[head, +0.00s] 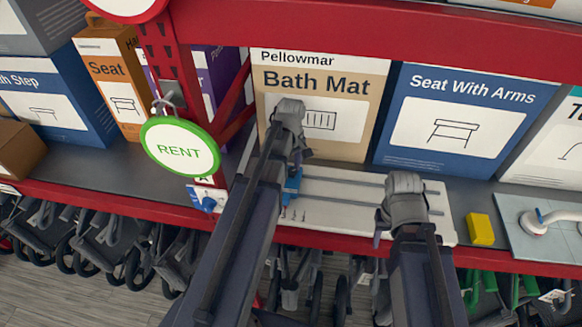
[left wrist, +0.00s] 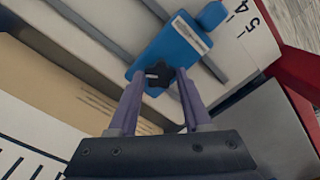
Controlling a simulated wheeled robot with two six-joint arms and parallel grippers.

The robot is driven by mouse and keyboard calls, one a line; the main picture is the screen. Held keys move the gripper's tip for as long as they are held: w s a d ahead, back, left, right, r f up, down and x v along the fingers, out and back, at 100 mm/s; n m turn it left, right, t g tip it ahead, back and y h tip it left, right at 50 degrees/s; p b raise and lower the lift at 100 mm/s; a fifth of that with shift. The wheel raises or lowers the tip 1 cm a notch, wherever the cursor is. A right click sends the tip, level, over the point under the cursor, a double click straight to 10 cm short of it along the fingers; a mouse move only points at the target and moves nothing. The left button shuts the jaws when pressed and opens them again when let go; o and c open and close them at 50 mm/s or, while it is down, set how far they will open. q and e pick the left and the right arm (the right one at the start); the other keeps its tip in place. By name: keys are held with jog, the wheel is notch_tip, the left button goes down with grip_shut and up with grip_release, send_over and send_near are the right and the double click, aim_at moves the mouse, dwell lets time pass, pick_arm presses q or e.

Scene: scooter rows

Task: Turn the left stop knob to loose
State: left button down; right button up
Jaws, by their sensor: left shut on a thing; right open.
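The blue left stop (head: 292,186) sits at the left end of a white board with rails (head: 345,190) on the shelf. In the left wrist view the blue stop (left wrist: 170,52) carries a dark star-shaped knob (left wrist: 158,73). My left gripper (left wrist: 160,84) is shut on this knob, one finger on each side. In the head view my left gripper (head: 296,158) is over the stop and hides the knob. My right gripper (head: 383,226) is open and empty over the right part of the board. No second stop shows; my right gripper covers part of the board there.
Boxes stand behind the board: Bath Mat (head: 320,100) and Seat With Arms (head: 455,125). A red post and a round RENT sign (head: 180,147) are to the left. A yellow block (head: 480,229) sits right of the board. Folded wheeled frames hang below the red shelf edge.

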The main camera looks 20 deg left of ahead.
aim_at(291, 171)
pick_arm(q)
jog(key=shift+c, duration=1.7)
grip_release()
jog(key=shift+r, duration=0.1)
notch_tip(291, 171, up, 8)
jog(key=p, duration=0.8)
jog(key=shift+f, duration=0.25)
